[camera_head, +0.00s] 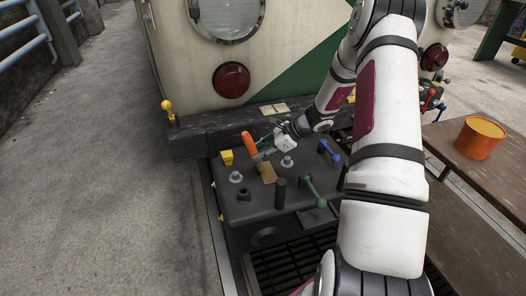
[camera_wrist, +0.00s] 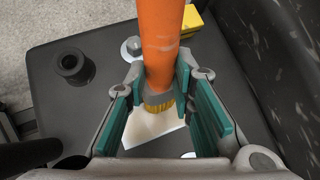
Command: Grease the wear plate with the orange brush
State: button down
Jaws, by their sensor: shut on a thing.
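My gripper (camera_head: 262,147) is shut on the orange brush (camera_head: 249,144), whose handle leans up between the teal finger pads. In the wrist view my gripper (camera_wrist: 160,75) holds the brush (camera_wrist: 162,40) with its yellow bristles pointing down. The wear plate (camera_head: 267,174) is a small tan plate on top of the dark machine block. In the wrist view the plate (camera_wrist: 150,132) looks pale cream, directly below the bristles and partly hidden by the brush and fingers. The bristles are at or just above the plate; I cannot tell whether they touch.
The dark block (camera_head: 240,210) carries a yellow block (camera_head: 227,157), bolts, a black post (camera_head: 280,193), a green lever (camera_head: 313,190) and a blue lever (camera_head: 328,150). An orange pot (camera_head: 481,140) stands on a brown bench (camera_head: 455,160) at right. The tram front rises behind.

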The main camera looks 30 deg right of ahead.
jog(key=shift+w+a, duration=0.2)
jog(key=shift+a, duration=0.45)
jog(key=shift+f+b, duration=0.25)
jog(key=shift+b, duration=0.05)
jog(key=shift+d, duration=0.1)
jog(key=s+d+p, duration=0.1)
jog(key=s+d, duration=0.1)
jog(key=d, duration=0.4)
jog(key=shift+r, duration=0.4)
dwell(0.5)
jog(key=shift+w, duration=0.1)
